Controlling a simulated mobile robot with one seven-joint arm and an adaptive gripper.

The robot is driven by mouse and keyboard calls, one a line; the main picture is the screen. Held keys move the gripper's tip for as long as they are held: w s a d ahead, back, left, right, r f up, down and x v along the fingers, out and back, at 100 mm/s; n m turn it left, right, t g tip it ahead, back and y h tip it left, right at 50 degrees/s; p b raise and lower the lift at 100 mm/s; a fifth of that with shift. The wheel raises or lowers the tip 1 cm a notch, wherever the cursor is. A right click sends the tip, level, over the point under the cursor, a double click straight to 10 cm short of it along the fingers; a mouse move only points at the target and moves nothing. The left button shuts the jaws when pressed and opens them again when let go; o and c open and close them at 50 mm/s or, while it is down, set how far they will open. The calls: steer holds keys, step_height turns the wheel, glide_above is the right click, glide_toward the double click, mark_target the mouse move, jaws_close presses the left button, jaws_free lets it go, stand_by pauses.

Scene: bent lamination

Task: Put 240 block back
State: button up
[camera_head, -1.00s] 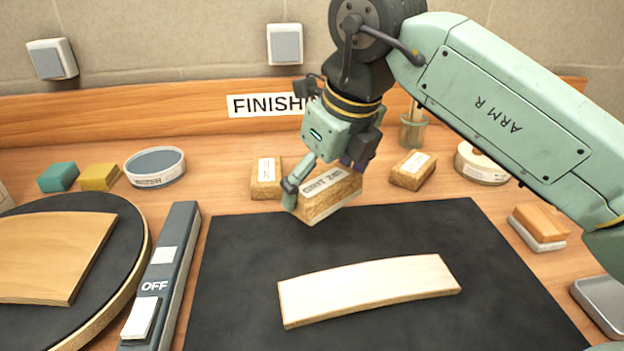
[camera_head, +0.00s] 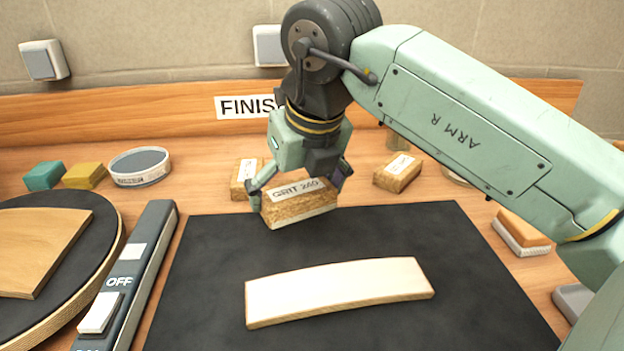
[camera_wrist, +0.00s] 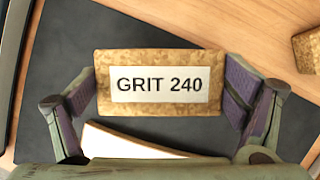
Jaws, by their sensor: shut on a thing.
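The 240 block (camera_head: 299,207) is a cork-coloured block with a white label reading GRIT 240. My gripper (camera_head: 299,190) is shut on it by its two ends. The block is over the back edge of the black mat (camera_head: 400,235) and appears to be held above it. In the wrist view the 240 block (camera_wrist: 160,102) sits between the two purple-padded fingers (camera_wrist: 158,100), label facing the camera. A pale curved wooden piece (camera_head: 340,290) lies on the mat in front of the block.
Similar labelled cork blocks stand behind at left (camera_head: 244,180) and right (camera_head: 398,173), with bare table between them. A round tin (camera_head: 140,168), teal block (camera_head: 44,176) and yellow block (camera_head: 84,176) are back left. A switch bar (camera_head: 130,275) and round disc (camera_head: 75,270) are left.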

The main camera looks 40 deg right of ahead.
steer(key=w+d+p, duration=0.1)
steer(key=w+d, duration=0.2)
steer(key=d, duration=0.1)
steer(key=w+d+f+p, duration=0.1)
steer(key=w+d+p, duration=0.1)
steer(key=w+d, duration=0.1)
steer(key=w+d+p, duration=0.2)
steer(key=w+d, duration=0.1)
steer(key=d, duration=0.2)
steer(key=shift+d+f, duration=0.15)
steer(key=shift+d, duration=0.15)
steer(key=shift+d+f, duration=0.15)
steer(key=shift+f, duration=0.15)
steer(key=shift+f+p, duration=0.55)
steer(key=shift+f, duration=1)
steer(key=shift+f, duration=0.1)
steer(key=o, duration=0.6)
steer(key=shift+f, duration=0.1)
steer(key=shift+o, duration=1.2)
